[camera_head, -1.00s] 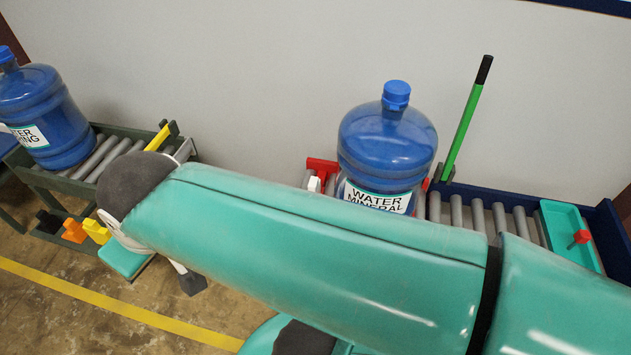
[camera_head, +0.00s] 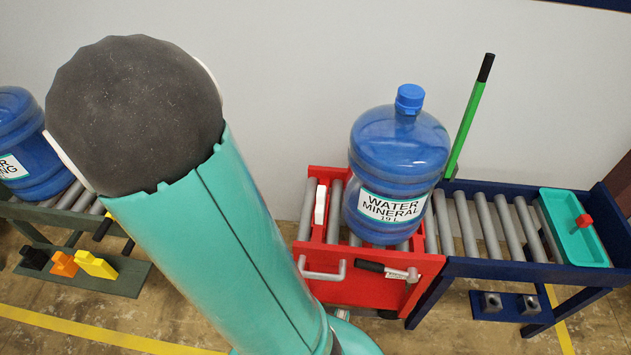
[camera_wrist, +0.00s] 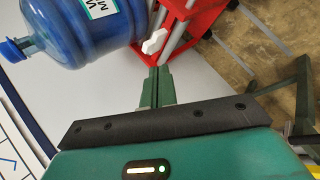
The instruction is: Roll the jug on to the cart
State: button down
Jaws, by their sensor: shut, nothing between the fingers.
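The blue water jug (camera_head: 396,170), labelled WATER MINERAL 19 L, stands upright in the head view. It rests on the red roller cart (camera_head: 375,290), at the cart's right part, close to the blue conveyor. A white piece (camera_head: 320,205) stands on the cart left of the jug. In the wrist view the jug (camera_wrist: 85,30) is at upper left and the red cart (camera_wrist: 210,12) is at the top. My gripper (camera_wrist: 154,72) shows there, shut and empty, with its tips just by the white piece in the picture; contact is unclear. The head view does not show my gripper.
The blue roller conveyor (camera_head: 600,195) adjoins the cart's right side and carries a teal tray (camera_head: 573,222) with a red knob. A green lever (camera_head: 468,120) rises behind. A green rack (camera_head: 20,212) with another jug (camera_head: 25,145) stands left. A wall is behind.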

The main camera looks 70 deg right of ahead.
jog(key=s+d+f+m+g+h, duration=0.1)
jog(key=s+d+f+g+h, duration=0.3)
jog(key=d+f, duration=0.7)
jog(key=n+h, duration=0.2)
jog(key=h, duration=0.2)
send_near(324, 191)
notch_tip(324, 191, up, 2)
jog(key=a, duration=0.3)
jog(key=shift+g, duration=0.3)
jog(key=x, duration=1.1)
jog(key=shift+r, duration=0.3)
jog(key=shift+s+d, duration=0.2)
jog(key=shift+s, duration=1.4)
